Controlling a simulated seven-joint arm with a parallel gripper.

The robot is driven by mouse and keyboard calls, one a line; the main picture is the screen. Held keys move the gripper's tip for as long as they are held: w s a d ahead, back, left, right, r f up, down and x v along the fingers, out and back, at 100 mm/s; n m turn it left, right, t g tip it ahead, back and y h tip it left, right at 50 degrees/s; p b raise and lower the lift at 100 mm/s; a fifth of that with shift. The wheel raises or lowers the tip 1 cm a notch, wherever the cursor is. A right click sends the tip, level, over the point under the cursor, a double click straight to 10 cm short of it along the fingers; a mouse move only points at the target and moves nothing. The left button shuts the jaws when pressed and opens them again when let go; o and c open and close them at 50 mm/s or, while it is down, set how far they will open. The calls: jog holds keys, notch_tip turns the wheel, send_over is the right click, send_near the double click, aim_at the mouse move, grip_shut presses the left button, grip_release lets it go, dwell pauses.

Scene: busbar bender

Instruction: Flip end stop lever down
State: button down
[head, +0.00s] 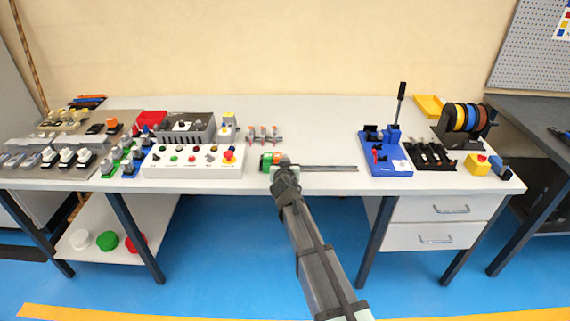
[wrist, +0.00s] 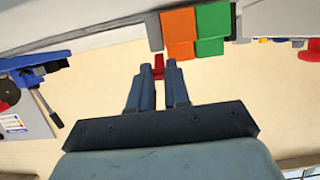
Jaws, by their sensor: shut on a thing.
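A small red lever (wrist: 158,62) shows between my gripper's fingertips in the wrist view, and my gripper (wrist: 159,68) is shut on it. The lever is beside a grey end stop (wrist: 154,31), next to an orange block (wrist: 178,30) and a green block (wrist: 212,24). In the head view my gripper (head: 284,164) is at the right end of these blocks, at the left end of a grey rail (head: 330,168) along the table's front. My gripper hides the lever and most of the end stop there.
A blue bender (head: 389,167) with a tall black handle (head: 401,95) stands right of the rail. A white button panel (head: 193,172) is left of the blocks. Small orange-and-grey parts (head: 264,134) stand behind. The table (head: 330,130) is clear behind the rail.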

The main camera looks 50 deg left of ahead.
jog(key=shift+f+t+y, duration=0.2)
jog(key=shift+t+y, duration=0.2)
dwell(0.3)
jog(key=c, duration=1.1)
grip_release()
jog(key=shift+d, duration=0.1)
jog(key=v, duration=1.4)
